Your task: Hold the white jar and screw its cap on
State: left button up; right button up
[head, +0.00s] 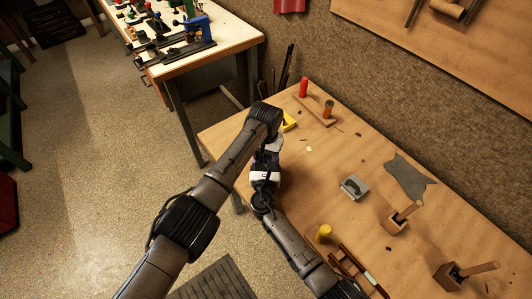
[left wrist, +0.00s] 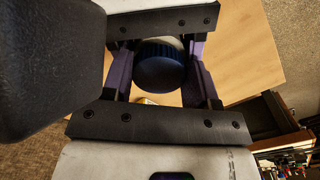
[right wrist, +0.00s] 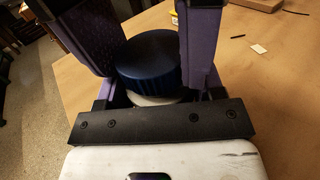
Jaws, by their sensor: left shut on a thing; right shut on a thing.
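In the left wrist view the blue ribbed cap (left wrist: 160,68) is between the purple fingers of my left gripper (left wrist: 163,75), with a sliver of the white jar (left wrist: 174,41) behind it. In the right wrist view the cap (right wrist: 148,60) sits above the white jar (right wrist: 152,100), of which only a narrow band shows between the fingers of my right gripper (right wrist: 150,65). My left gripper is shut on the cap and my right on the jar. Whether cap and jar threads are engaged cannot be seen. In the head view the grippers meet near the bench's left edge and hide both.
The wooden bench (head: 335,180) holds a yellow cylinder (head: 324,232), a grey metal block (head: 353,186), a grey cloth (head: 410,178), wooden blocks with handles (head: 397,222) and a red cylinder (head: 303,88). A second table (head: 225,35) with tools stands behind.

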pick_arm(q)
jog(key=shift+a+f, duration=0.15)
jog(key=shift+a, duration=0.15)
pick_arm(e)
jog(key=shift+s+a+r, duration=0.15)
jog(key=shift+a+r, duration=0.2)
pick_arm(q)
jog(key=shift+d, duration=0.1)
pick_arm(e)
jog(key=shift+d, duration=0.1)
dwell(0.3)
pick_arm(q)
jog(key=shift+s+f, duration=0.15)
